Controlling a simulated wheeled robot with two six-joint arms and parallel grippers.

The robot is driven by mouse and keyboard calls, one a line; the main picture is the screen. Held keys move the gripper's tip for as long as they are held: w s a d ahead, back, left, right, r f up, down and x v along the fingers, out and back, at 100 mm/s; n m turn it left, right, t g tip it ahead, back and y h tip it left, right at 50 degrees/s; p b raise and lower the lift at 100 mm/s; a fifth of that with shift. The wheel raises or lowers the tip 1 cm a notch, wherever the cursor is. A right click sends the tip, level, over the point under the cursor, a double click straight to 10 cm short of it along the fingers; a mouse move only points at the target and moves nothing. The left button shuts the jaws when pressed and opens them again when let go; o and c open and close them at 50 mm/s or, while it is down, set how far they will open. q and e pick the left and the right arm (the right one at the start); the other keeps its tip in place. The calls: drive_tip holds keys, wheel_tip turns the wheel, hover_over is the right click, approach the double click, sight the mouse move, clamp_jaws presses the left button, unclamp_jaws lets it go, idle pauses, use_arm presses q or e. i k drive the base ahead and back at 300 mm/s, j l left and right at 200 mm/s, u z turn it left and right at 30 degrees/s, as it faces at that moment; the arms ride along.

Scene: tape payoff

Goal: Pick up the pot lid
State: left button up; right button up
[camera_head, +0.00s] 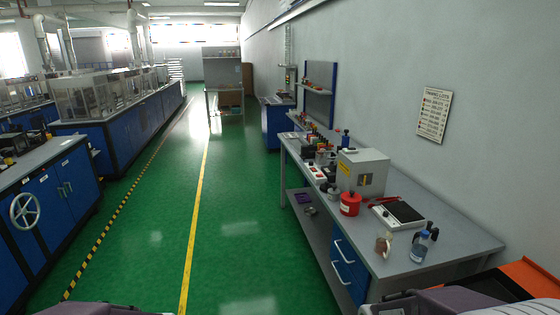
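A red round pot (350,204) stands on the right-hand grey workbench, near its front edge. A small raised part shows on its top, but I cannot tell whether this is a separate lid. No other pot lid is clear to me at this distance. Parts of my own body show at the lower edge of the head view, left and right. Neither gripper's fingers are in view.
Orange surface (530,277) lies at lower right. Green floor (240,240) is clear between bench and left cabinets (60,200).

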sight(326, 187)
drive_tip(key=i, duration=0.5)
drive_tip(key=i+z, duration=0.15)
drive_tip(key=i, duration=0.4)
drive_tip(key=i+j, duration=0.15)
drive_tip(key=i, duration=0.35)
drive_tip(key=i+j+z, duration=0.15)
drive_tip(key=i, duration=0.35)
drive_tip(key=i+j, duration=0.1)
drive_tip(key=i, duration=0.4)
drive_tip(key=i+j+z, duration=0.15)
drive_tip(key=i, duration=0.35)
